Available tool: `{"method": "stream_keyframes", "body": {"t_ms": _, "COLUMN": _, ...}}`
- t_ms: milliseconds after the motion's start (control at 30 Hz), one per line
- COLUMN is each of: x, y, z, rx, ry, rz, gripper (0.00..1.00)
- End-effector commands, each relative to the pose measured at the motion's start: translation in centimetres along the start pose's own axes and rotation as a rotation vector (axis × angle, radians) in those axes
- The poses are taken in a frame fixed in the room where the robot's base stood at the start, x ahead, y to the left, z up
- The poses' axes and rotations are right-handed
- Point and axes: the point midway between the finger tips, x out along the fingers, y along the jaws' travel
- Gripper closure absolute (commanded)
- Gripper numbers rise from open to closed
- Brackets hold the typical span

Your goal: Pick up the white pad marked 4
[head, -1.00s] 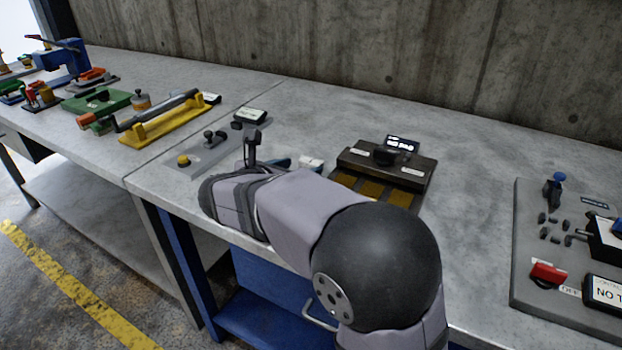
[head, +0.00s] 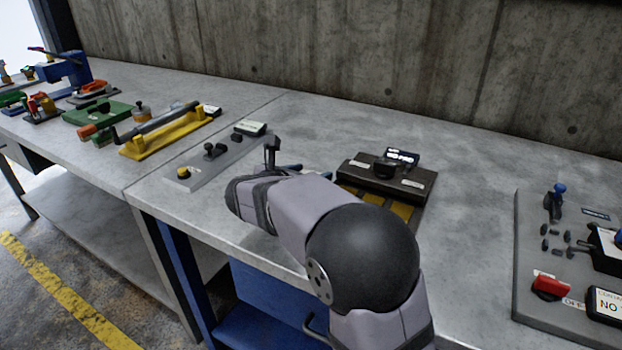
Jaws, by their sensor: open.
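I cannot make out a white pad marked 4 in the head view; my arm covers part of the table in front of the dark device. The dark device (head: 410,183) has yellow patches (head: 403,211) along its front and a small display (head: 402,157) that seems to read "NO PAD". My gripper (head: 272,152) is low over the table, left of this device. One dark finger stands up and the rest is mostly hidden by my wrist. It is open, and I see nothing held in it.
A grey plate with a yellow button (head: 184,173) and dark knobs lies left of my gripper. A yellow fixture with a grey bar (head: 160,135) is farther left. A grey panel (head: 530,260) with a red switch (head: 551,284) is at the right. The table behind is clear.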

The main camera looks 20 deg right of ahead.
Motion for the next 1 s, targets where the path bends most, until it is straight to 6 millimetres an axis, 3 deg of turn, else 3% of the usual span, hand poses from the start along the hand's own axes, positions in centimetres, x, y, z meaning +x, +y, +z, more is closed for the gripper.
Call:
{"method": "stream_keyframes", "body": {"t_ms": 133, "x": 1.1, "y": 0.0, "z": 0.0, "rx": 0.001, "ry": 0.0, "rz": 0.001, "gripper": 0.48}}
{"method": "stream_keyframes", "body": {"t_ms": 367, "x": 1.2, "y": 0.0, "z": 0.0, "rx": 0.001, "ry": 0.0, "rz": 0.001, "gripper": 0.48}}
{"method": "stream_keyframes", "body": {"t_ms": 400, "x": 1.2, "y": 0.0, "z": 0.0, "rx": 0.001, "ry": 0.0, "rz": 0.001, "gripper": 0.5}}
{"method": "stream_keyframes", "body": {"t_ms": 533, "x": 1.2, "y": 0.0, "z": 0.0, "rx": 0.001, "ry": 0.0, "rz": 0.001, "gripper": 0.8}}
{"method": "stream_keyframes", "body": {"t_ms": 833, "x": 1.2, "y": 0.0, "z": 0.1, "rx": 0.001, "ry": -0.001, "rz": 0.002, "gripper": 0.8}}
{"method": "stream_keyframes", "body": {"t_ms": 1000, "x": 0.7, "y": 0.0, "z": 1.4, "rx": 0.004, "ry": -0.002, "rz": 0.002, "gripper": 0.8}}
